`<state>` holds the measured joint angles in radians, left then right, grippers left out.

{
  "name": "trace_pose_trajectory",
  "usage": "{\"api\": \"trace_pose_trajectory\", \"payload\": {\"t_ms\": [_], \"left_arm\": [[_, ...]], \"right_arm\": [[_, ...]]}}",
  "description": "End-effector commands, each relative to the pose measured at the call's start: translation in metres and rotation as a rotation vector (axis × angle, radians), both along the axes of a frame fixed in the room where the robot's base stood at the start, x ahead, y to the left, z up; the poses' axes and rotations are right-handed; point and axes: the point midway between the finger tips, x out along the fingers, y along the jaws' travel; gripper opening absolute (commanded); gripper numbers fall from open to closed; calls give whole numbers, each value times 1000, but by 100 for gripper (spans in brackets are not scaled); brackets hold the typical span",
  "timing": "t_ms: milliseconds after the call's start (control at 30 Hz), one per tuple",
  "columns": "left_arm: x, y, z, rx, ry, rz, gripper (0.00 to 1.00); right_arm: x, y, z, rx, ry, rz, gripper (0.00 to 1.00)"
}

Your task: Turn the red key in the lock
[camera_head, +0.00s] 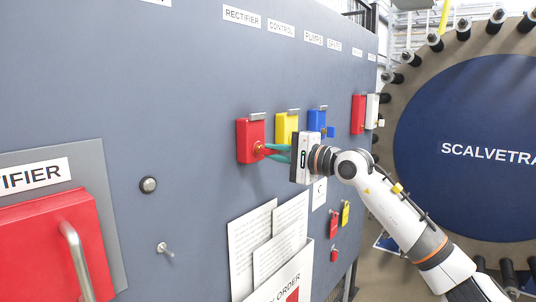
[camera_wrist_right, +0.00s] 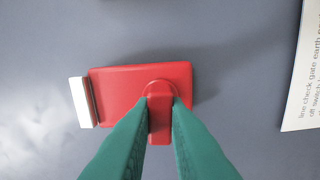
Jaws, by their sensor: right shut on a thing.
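The red lock (camera_head: 249,141) hangs by a grey shackle on the grey panel. In the right wrist view the lock body (camera_wrist_right: 115,85) lies sideways, its pale shackle (camera_wrist_right: 83,102) to the left. The red key (camera_wrist_right: 160,115) sits at the right end of the lock's face. My right gripper (camera_head: 268,149) is at the lock's face, its teal fingers shut on the key's two sides (camera_wrist_right: 161,118). How deep the key sits in the lock is hidden by its head. My left gripper is not in view.
A yellow lock (camera_head: 286,128) and a blue lock (camera_head: 317,121) hang just right, close behind my right gripper. A red lock (camera_head: 358,114) and a white one (camera_head: 372,111) hang further along. Papers (camera_head: 281,235) are below. A red box with a handle (camera_head: 75,258) projects at lower left.

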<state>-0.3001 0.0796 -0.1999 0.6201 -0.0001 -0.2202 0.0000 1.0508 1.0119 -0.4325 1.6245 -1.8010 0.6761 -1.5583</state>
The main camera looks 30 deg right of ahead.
Motion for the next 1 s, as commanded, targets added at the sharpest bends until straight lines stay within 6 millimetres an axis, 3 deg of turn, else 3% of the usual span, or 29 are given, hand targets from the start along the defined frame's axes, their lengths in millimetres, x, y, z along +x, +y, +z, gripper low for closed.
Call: {"api": "trace_pose_trajectory", "payload": {"t_ms": [267, 300, 433, 767, 1000], "left_arm": [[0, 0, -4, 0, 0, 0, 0], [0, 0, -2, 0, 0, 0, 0], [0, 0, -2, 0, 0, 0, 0], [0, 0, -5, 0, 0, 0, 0], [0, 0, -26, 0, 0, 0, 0]], "right_arm": [[-1, -1, 2, -70, -38, -3, 0], [0, -1, 4, -64, -35, -3, 20], [0, -1, 3, -63, -31, -1, 39], [-3, -2, -1, -63, -27, -2, 39], [-39, -18, -5, -65, -28, -5, 39]]}}
